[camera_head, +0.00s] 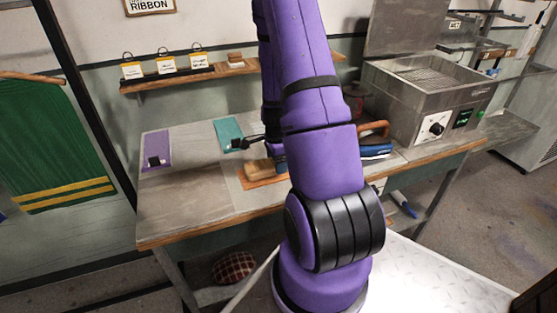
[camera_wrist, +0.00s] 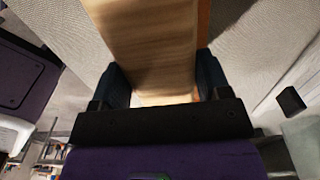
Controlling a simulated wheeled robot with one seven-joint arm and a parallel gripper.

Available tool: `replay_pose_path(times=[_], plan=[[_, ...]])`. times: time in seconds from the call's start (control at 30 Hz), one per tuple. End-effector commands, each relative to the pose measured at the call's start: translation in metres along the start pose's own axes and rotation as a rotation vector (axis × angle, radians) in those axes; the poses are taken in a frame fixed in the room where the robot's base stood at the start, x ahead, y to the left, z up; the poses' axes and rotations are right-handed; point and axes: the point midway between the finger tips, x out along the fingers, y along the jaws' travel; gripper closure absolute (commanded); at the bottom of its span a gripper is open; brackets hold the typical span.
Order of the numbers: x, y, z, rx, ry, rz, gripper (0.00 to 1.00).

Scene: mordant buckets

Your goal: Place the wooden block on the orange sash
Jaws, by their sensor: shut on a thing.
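The wooden block (camera_head: 258,168) is light brown. My gripper (camera_wrist: 162,78) is shut on it, with a dark blue finger on each side of the block (camera_wrist: 152,40) in the wrist view. The orange sash (camera_head: 250,184) lies flat on the bench beneath the block in the head view. A strip of the orange sash (camera_wrist: 203,25) shows beside the block in the wrist view. I cannot tell whether the block touches the sash or hangs just above it. My purple arm hides part of the gripper and the sash's right end in the head view.
A purple sash (camera_head: 157,143) and a teal sash (camera_head: 228,130), each with a small black object, lie on the bench. A blue iron (camera_head: 376,152) and a metal bath (camera_head: 428,100) stand to the right. The bench's front left (camera_head: 190,212) is clear.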

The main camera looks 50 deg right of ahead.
Motion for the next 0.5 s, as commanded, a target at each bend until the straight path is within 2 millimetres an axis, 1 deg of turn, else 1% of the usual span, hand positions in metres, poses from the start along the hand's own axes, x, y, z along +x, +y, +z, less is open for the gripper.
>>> replay_pose_path(times=[0.23, 0.27, 0.3, 0.33, 0.37, 0.5], plan=[[0.0027, -0.0003, -0.0001, 0.0, 0.0, 0.0, 0.68], [0.0023, -0.0003, -0.0001, 0.0, 0.0, 0.0, 0.23], [0.0022, -0.0003, -0.0001, 0.0, 0.0, 0.0, 0.14], [0.0022, -0.0003, -0.0001, 0.0, 0.0, 0.0, 0.07], [0.0022, -0.0003, -0.0001, 0.0, 0.0, 0.0, 0.04], [0.0021, -0.0003, -0.0002, 0.0, 0.0, 0.0, 0.04]])
